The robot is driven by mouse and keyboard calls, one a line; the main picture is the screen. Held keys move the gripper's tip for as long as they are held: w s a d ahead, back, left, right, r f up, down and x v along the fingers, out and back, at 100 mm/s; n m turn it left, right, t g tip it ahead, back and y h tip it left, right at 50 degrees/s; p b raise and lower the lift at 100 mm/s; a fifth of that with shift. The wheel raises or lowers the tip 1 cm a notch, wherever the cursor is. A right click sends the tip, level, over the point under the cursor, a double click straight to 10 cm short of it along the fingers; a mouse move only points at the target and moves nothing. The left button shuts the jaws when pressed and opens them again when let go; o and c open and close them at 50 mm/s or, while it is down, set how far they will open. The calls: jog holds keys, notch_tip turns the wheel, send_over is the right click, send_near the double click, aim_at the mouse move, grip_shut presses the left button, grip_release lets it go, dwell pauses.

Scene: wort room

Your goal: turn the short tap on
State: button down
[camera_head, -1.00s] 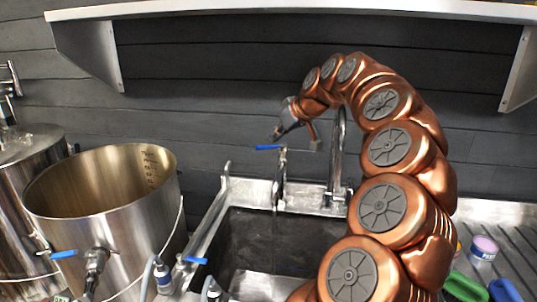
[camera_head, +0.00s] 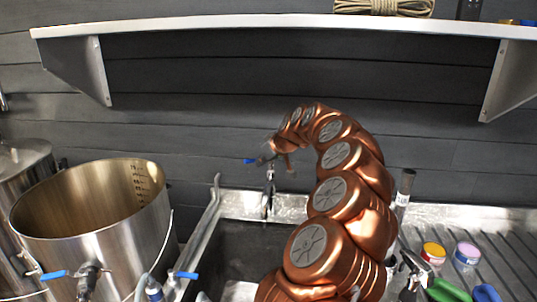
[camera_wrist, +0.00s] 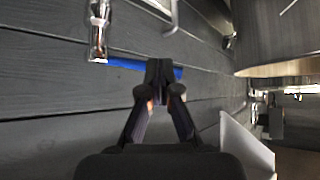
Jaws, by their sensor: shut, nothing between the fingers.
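The short tap (camera_head: 268,190) stands at the back edge of the sink, with a blue lever (camera_head: 249,161) at its top pointing left. In the wrist view the tap's metal body (camera_wrist: 98,30) is at the upper left, and its blue lever (camera_wrist: 127,64) runs rightward behind my fingertips. My gripper (camera_wrist: 160,68) is shut with nothing held. In the head view my gripper (camera_head: 266,156) is at the tap's top, partly covering the lever.
The sink basin (camera_head: 235,250) lies below the tap. A large steel pot (camera_head: 95,225) with a blue-handled valve stands at the left. A shelf (camera_head: 280,24) spans the wall above. Coloured tubs and tools lie on the drainboard at the right. My arm hides the tall tap.

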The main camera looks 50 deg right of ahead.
aim_at(251, 160)
jog(key=shift+w+d+f+p, duration=0.1)
jog(key=shift+w+p, duration=0.1)
jog(key=shift+w, duration=0.45)
jog(key=shift+w+d+f+p, duration=0.1)
jog(key=shift+w+p, duration=0.1)
jog(key=shift+w, duration=0.4)
jog(key=shift+w+f+b, duration=0.1)
jog(key=shift+b, duration=0.2)
jog(key=w+b, duration=0.2)
jog(key=b, duration=0.1)
jog(key=shift+a+f, duration=0.1)
jog(key=shift+f, duration=0.1)
jog(key=shift+w+r+b, duration=0.25)
jog(key=shift+w+b, duration=0.35)
jog(key=shift+b, duration=0.05)
jog(key=shift+s, duration=0.1)
